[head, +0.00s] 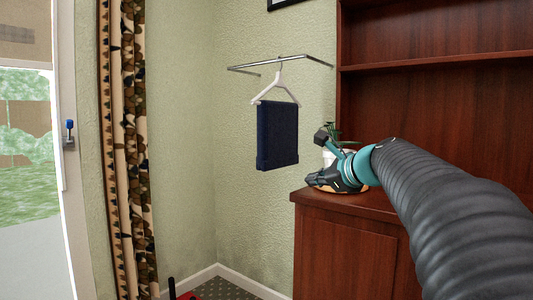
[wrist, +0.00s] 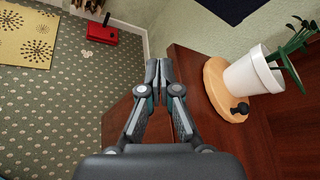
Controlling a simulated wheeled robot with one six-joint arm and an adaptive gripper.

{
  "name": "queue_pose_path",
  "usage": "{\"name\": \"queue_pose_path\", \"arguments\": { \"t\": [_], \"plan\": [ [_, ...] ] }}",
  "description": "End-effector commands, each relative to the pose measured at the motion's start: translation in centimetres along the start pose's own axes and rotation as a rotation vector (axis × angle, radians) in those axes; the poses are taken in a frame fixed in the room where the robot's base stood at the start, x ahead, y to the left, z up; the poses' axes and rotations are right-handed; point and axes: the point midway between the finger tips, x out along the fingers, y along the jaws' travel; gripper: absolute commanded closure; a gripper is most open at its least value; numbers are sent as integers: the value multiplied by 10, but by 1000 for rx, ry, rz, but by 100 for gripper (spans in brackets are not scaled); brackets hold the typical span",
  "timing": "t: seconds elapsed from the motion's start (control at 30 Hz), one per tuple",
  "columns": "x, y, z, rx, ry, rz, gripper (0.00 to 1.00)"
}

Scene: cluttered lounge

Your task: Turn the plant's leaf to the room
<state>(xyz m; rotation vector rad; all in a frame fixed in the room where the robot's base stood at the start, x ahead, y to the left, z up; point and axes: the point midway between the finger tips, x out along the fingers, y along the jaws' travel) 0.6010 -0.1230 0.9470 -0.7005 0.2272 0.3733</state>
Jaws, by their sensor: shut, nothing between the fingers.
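The plant stands on the wooden cabinet. Its white pot (wrist: 252,75) and long green leaves (wrist: 290,42) are at the right of the wrist view. The leaves point to the right there. The pot stands on a round, light wooden base (wrist: 215,75) with a black knob (wrist: 239,108) near its rim. My gripper (wrist: 158,68) is shut and empty, to the left of the base and apart from it in the picture. In the head view my gripper covers much of the pot; some leaves (head: 335,131) show behind it.
The cabinet (head: 345,245) has a shelf unit (head: 440,70) behind it. A dark blue cloth (head: 278,135) hangs on a white hanger from a wall rail. A red object (wrist: 90,31) and a yellow rug (wrist: 28,38) lie on the patterned floor. A curtain (head: 128,130) hangs by the glazed opening.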

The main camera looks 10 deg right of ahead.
Motion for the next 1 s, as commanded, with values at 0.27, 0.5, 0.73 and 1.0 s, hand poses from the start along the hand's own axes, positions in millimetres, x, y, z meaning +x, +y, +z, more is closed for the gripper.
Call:
{"name": "queue_pose_path", "arguments": {
  "t": [0.27, 0.5, 0.73, 1.0],
  "plan": [
    [-2, -128, -28, 563, -219, -193, 100],
    [-3, -156, -30, 682, -284, -219, 100],
    [30, -165, -23, 680, -283, -217, 100],
    [77, -180, -13, 678, -282, -217, 100]
  ]
}}
